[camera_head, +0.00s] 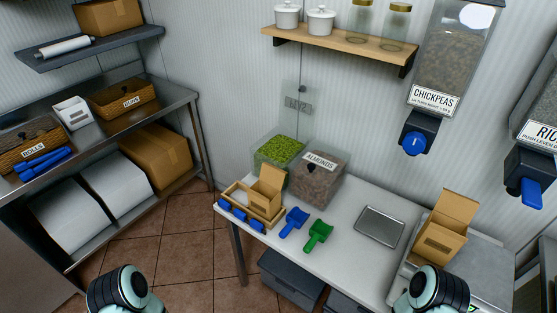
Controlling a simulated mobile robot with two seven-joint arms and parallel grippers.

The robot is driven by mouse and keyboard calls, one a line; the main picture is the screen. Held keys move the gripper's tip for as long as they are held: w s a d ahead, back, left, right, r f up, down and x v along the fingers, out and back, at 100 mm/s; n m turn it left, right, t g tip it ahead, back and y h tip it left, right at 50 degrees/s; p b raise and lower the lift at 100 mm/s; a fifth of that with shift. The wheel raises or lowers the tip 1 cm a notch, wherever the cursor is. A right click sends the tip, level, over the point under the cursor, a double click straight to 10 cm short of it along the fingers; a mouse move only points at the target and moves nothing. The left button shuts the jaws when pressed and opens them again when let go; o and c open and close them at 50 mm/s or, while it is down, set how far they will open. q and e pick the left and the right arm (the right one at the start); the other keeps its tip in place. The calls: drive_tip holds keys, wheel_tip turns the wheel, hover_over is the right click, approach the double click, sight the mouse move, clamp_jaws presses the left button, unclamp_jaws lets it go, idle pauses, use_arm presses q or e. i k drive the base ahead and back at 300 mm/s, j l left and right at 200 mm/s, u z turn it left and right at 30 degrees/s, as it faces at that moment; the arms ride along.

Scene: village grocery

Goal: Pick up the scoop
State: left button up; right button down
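Two scoops lie on the white table (345,255). A blue scoop (293,222) lies in front of the almond bin, and a green scoop (318,234) lies just to its right, apart from it. Only rounded black and pale parts of my two arms show at the bottom left and bottom right. The fingers of both grippers are out of view. Neither scoop is touched by anything of mine that shows.
Right are a metal tray (380,226) and an open carton (440,235). Chickpea dispenser (434,98) hangs above.

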sight(297, 218)
drive_tip(key=k, duration=0.1)
drive_tip(key=k+l+z, duration=0.1)
drive_tip(key=z, duration=0.25)
drive_tip(key=k+l+z, duration=0.15)
drive_tip(key=z, duration=1.2)
